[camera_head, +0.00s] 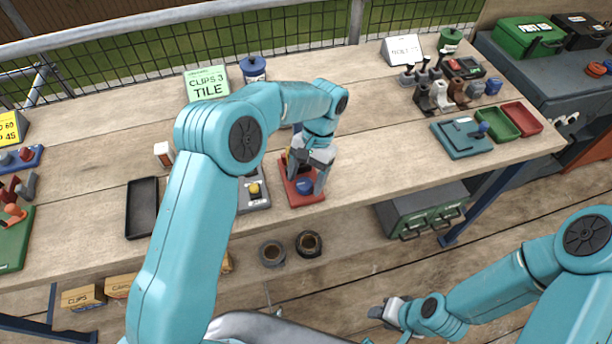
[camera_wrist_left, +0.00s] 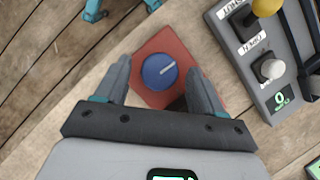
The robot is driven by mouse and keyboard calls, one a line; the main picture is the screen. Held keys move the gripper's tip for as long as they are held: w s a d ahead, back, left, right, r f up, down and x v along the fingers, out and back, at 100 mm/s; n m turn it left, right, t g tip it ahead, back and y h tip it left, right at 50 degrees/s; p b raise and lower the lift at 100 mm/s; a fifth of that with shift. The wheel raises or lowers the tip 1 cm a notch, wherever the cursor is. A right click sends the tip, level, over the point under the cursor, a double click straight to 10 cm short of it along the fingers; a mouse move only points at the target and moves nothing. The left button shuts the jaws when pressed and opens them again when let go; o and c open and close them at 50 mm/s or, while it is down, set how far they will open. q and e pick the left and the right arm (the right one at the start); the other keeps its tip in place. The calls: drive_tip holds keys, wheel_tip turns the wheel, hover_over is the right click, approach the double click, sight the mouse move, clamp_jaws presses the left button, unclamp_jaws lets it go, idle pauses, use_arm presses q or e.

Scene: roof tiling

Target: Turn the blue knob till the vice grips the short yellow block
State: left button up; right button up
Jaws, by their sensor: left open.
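The blue knob (camera_head: 304,187) is on the front of the red vice (camera_head: 310,199) at the front edge of the bench. In the left wrist view the round knob (camera_wrist_left: 160,71), with a pale pointer line, sits on the red base (camera_wrist_left: 150,47). My left gripper (camera_head: 306,178) is over the vice, its open fingers on either side of the knob and apart from it. The vice jaws are hidden. My right gripper (camera_head: 385,312) is low, away from the bench.
A grey control box (camera_head: 257,203) with a yellow knob stands close left of the vice. A black tray (camera_head: 142,208) lies further left. A teal device (camera_head: 462,138) and green and red trays stand at the right. The bench between is clear.

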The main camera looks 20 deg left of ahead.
use_arm(q)
drive_tip(key=p+v, duration=0.6)
drive_tip(key=v, duration=1)
drive_tip(key=shift+w+r, duration=0.1)
drive_tip(key=shift+w, duration=0.05)
